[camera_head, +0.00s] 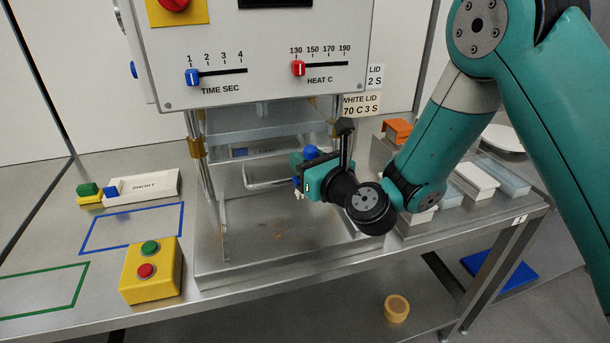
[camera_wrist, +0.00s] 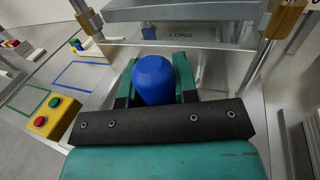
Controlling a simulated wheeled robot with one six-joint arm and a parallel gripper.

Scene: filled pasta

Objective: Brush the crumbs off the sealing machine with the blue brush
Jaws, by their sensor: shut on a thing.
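The sealing machine (camera_head: 250,85) stands at the back centre, with a metal base plate (camera_head: 215,255) under its raised head. Small brownish crumbs (camera_head: 278,236) lie on the plate. My gripper (camera_head: 303,178) is over the right part of the plate, in front of the machine's opening. It is shut on the blue brush (camera_head: 311,151). The brush's rounded blue handle end also shows between the fingers in the wrist view (camera_wrist: 153,78).
A yellow button box (camera_head: 150,272) stands left of the plate. Blue (camera_head: 140,228) and green outlines mark the table there. White and pale blue trays (camera_head: 475,180) sit at right beside my arm. The machine's posts (camera_head: 200,165) flank the opening.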

